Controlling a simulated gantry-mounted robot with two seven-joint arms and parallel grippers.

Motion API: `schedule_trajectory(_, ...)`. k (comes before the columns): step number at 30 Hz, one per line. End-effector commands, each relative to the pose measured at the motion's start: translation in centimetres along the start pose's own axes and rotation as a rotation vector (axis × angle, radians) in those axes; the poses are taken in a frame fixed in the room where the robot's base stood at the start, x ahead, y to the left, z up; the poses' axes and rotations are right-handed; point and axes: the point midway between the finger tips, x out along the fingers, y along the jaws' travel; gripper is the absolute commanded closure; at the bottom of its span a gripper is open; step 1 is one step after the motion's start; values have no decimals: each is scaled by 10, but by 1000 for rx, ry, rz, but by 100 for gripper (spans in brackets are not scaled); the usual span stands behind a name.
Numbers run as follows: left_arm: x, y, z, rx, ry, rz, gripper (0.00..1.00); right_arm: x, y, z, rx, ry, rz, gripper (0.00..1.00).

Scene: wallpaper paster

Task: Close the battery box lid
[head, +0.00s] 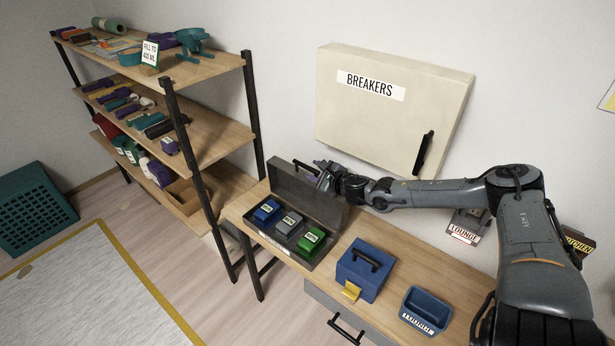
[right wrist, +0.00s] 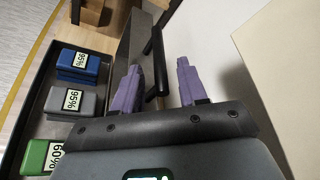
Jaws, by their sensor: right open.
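The dark grey battery box (head: 262,238) stands on the wooden bench with its lid (head: 295,195) raised roughly upright at the back. Blue (head: 267,211), grey (head: 289,222) and green (head: 311,239) batteries sit inside in a row. The lid also shows in the right wrist view (right wrist: 128,45), with a black handle (right wrist: 153,45) on its outer face. My right gripper (head: 319,171) is behind the lid's upper edge. In the right wrist view its purple fingers (right wrist: 158,66) are open, with the handle's near end between them; contact cannot be told. My left gripper is out of view.
A blue lidded box (head: 367,268) and an open blue tray (head: 425,312) stand right of the battery box. The cream breaker cabinet (head: 390,110) is on the wall above my right forearm. Loaded shelves (head: 215,140) stand at the left.

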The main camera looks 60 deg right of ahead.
Motion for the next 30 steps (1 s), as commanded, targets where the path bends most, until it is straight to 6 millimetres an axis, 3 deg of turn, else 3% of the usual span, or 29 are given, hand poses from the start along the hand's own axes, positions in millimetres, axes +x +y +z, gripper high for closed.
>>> schedule_trajectory(9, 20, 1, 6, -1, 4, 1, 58, 25, 2, 1, 5, -3, 2, 58)
schedule_trajectory(21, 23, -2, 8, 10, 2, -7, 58, 45, -1, 0, 2, 1, -1, 58)
schedule_trajectory(30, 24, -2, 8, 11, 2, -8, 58, 49, 1, 1, 0, 1, 4, 58)
